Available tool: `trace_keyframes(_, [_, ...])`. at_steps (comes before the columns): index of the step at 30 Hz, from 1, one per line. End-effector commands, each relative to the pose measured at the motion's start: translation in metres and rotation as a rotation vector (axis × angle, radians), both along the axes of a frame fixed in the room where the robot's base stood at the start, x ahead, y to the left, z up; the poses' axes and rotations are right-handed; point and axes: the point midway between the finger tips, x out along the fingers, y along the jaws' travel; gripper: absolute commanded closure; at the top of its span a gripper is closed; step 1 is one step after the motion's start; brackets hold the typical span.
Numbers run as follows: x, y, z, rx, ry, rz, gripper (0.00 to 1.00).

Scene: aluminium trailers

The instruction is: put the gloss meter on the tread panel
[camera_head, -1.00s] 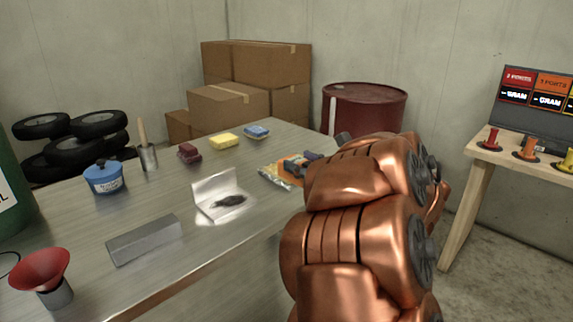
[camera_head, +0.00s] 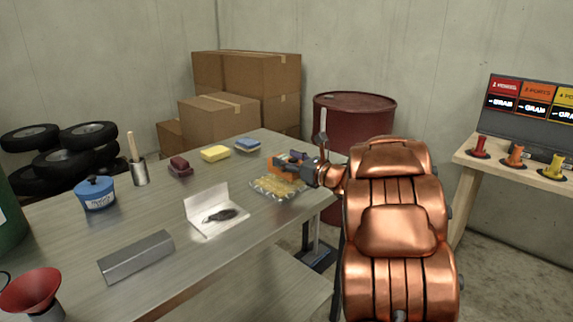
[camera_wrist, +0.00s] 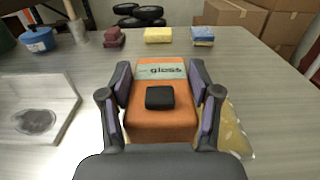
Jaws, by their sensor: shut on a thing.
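My gripper (camera_wrist: 161,108) is shut on the gloss meter (camera_wrist: 160,125), an orange block with a pale "gloss" label and a dark square on top. In the head view my gripper (camera_head: 290,163) holds the gloss meter (camera_head: 283,171) at the table's right side, close to a clear bag of yellow pieces (camera_head: 279,188). The bag also shows beside the meter in the wrist view (camera_wrist: 233,135). I cannot tell the meter's height over the table. No surface is clearly recognisable as the tread panel; a white folded sheet (camera_head: 198,230) with a dark patch lies left of the gripper.
A grey metal bar (camera_head: 135,257), red funnel (camera_head: 30,290), blue pot (camera_head: 95,194), brush cup (camera_head: 139,173), maroon block (camera_head: 180,167), yellow sponge (camera_head: 214,153) and blue sponge (camera_head: 247,145) stand on the table (camera_head: 120,218). A red drum (camera_head: 352,115) stands behind.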

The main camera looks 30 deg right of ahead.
Motion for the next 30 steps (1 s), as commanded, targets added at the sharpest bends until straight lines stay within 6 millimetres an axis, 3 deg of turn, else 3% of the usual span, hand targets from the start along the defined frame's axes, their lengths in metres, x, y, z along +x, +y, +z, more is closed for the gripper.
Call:
trace_keyframes(6, [0.022, -0.011, 0.0, -0.001, -0.002, 0.002, 0.82])
trace_keyframes(15, [0.035, -0.018, -0.002, 0.0, -0.002, 0.0, 0.82])
trace_keyframes(22, [0.033, -0.018, -0.034, 0.002, 0.0, 0.0, 0.82])
trace_keyframes(30, [0.033, -0.017, -0.037, -0.001, -0.002, 0.0, 0.82])
